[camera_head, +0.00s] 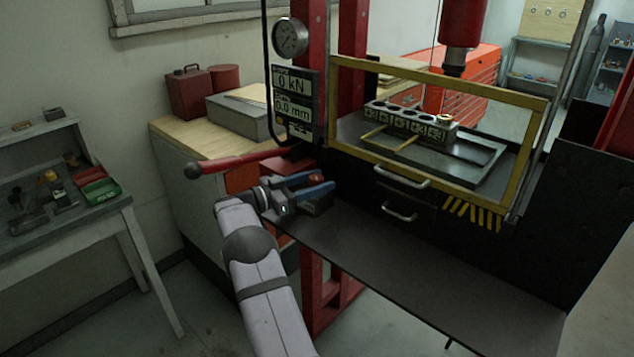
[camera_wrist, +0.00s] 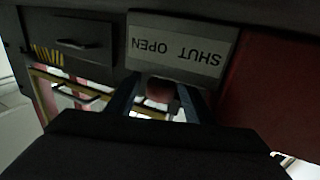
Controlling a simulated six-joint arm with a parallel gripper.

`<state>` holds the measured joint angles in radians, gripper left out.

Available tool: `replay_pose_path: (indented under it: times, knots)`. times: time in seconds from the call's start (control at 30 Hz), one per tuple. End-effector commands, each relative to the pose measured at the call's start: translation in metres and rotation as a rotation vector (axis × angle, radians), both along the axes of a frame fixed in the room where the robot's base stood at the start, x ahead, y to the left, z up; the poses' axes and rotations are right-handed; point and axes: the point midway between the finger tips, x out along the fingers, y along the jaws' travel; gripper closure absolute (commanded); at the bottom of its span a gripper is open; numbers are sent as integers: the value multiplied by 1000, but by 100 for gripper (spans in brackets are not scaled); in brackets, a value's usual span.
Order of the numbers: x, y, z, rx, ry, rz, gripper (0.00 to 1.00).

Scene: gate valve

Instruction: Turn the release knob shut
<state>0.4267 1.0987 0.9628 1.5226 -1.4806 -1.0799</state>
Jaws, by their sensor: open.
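The release knob is a small red knob (camera_wrist: 160,90) at the middle of the wrist view. It also shows as a red spot between the fingers in the head view (camera_head: 317,178). My gripper (camera_head: 324,181) is open, with its two blue-grey fingers on either side of the knob. In the wrist view, one finger of my gripper (camera_wrist: 158,98) is left of the knob and the other right of it. I cannot tell whether they touch it. A plate reading "SHUT OPEN" (camera_wrist: 180,47) appears upside down beside the knob. The knob's pointing direction is not clear.
A red lever (camera_head: 235,160) sticks out just above my gripper. A yellow guard frame (camera_head: 440,85) and drawer handles (camera_head: 400,212) are to the right. A gauge (camera_head: 290,37) and display (camera_head: 293,95) hang above. The dark shelf (camera_head: 420,265) below is clear.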

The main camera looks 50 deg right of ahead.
Motion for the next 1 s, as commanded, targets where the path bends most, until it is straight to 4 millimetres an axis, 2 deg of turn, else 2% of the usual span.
replay_pose_path:
  times: [0.57, 1.0]
  knots:
    - [2, 0, 3, -3, -3, 38, 49]
    - [0, -1, 1, -1, -2, 209, 49]
